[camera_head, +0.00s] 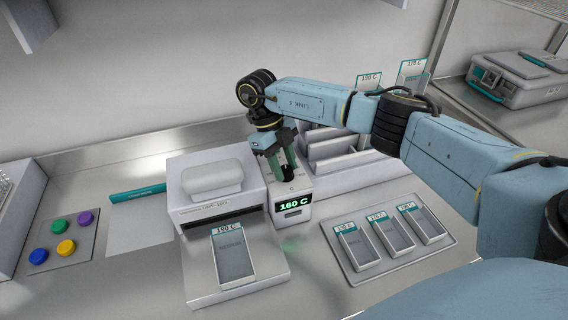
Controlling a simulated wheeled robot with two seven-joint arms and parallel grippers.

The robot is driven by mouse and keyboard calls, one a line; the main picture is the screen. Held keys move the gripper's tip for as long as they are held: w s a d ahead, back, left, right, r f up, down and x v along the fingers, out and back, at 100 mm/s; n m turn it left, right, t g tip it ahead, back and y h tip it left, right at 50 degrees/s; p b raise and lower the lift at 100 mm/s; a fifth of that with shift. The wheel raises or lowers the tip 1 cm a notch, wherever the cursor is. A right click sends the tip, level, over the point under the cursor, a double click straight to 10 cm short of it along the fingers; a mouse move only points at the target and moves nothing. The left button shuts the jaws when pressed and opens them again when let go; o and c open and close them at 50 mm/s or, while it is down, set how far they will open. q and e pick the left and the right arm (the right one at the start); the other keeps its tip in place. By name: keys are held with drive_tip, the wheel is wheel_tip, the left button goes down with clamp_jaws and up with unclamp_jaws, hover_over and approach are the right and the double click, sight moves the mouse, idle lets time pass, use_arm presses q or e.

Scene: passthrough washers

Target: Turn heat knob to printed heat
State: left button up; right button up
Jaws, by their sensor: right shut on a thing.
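A white sealing machine (205,178) stands left of centre, with a pouch (234,257) lying on its front tray. The pouch's teal-edged label looks like 190 C, though the print is small. A small control box (292,212) at the machine's right side shows 160 C in green digits. My right gripper (284,171) points down onto the top of this box and is shut on the dark heat knob (289,187). The fingers hide much of the knob, so its pointer cannot be read. My left gripper is not in view.
A tray (352,275) with 3 labelled pouches lies to the right. A rack (335,150) with labelled pouches stands behind my right arm. Coloured caps on a grey plate (45,268), a teal bar (138,193) and a case (518,80) lie around the edges.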

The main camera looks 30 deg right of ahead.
drive_tip(key=m+y, duration=0.1)
drive_tip(key=m, duration=0.1)
drive_tip(key=m+p, duration=0.1)
drive_tip(key=m, duration=0.1)
drive_tip(key=shift+d+r+m+y, duration=0.1)
drive_tip(key=shift+r+m+y, duration=0.05)
drive_tip(key=shift+m+y, duration=0.2)
drive_tip(key=shift+d+m+t+y+p, duration=0.15)
drive_tip(key=shift+m+y+p, duration=0.45)
drive_tip(key=shift+m, duration=0.5)
drive_tip(key=shift+m+t+y+p, duration=0.15)
drive_tip(key=shift+m+y+p, duration=0.1)
drive_tip(key=shift+m+p, duration=0.7)
drive_tip(key=shift+m, duration=0.3)
drive_tip(key=o, duration=1)
drive_tip(key=b+v, duration=0.3)
drive_tip(key=v, duration=1)
drive_tip(key=shift+w+d, duration=0.1)
drive_tip(key=shift+w, duration=0.05)
